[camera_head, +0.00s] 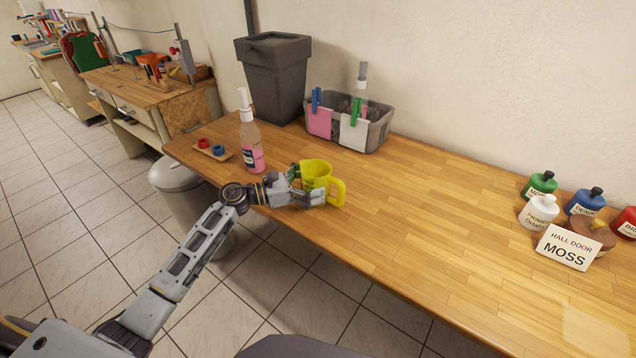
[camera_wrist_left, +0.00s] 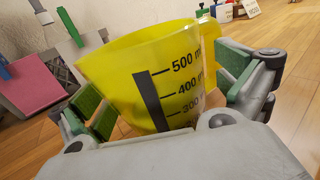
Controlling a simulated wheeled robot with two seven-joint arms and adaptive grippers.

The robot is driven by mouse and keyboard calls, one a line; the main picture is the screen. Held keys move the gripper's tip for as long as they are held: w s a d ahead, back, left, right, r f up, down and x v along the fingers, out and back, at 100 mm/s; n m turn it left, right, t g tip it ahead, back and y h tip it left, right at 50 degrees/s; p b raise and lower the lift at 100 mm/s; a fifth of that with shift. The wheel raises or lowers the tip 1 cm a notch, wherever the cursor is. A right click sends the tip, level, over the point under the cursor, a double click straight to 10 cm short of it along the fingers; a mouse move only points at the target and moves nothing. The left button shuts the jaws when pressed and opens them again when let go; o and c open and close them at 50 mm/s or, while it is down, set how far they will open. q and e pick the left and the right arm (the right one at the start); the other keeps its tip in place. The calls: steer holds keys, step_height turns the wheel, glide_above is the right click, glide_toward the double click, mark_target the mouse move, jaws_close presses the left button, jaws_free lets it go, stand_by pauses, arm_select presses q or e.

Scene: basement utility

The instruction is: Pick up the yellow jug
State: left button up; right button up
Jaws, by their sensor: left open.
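The yellow jug (camera_head: 318,172) stands upright on the wooden table near its front edge, its handle toward the right in the head view. In the left wrist view the jug (camera_wrist_left: 150,75) shows black marks such as 500 and 400 ml. My left gripper (camera_head: 302,184) is at the jug from the left. Its green-padded fingers are open, one on either side of the jug (camera_wrist_left: 165,90). A gap shows at the left pad; whether the right pad touches the jug or its handle I cannot tell. My right gripper is not in view.
A spray bottle (camera_head: 251,145) with pink liquid stands left of the jug. Behind are a grey basket (camera_head: 375,132) and a dark bin (camera_head: 273,85). Several small bottles and a MOSS card (camera_head: 567,247) are at the far right. The table's middle is clear.

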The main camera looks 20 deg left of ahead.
arm_select(q)
steer(key=shift+x, duration=0.75)
steer(key=shift+c, duration=1)
steer(key=c, duration=0.9)
steer(key=shift+c, duration=1.1)
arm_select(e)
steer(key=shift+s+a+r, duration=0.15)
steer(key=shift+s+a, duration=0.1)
arm_select(q)
steer(key=shift+r, duration=0.1)
steer(key=shift+r, duration=0.1)
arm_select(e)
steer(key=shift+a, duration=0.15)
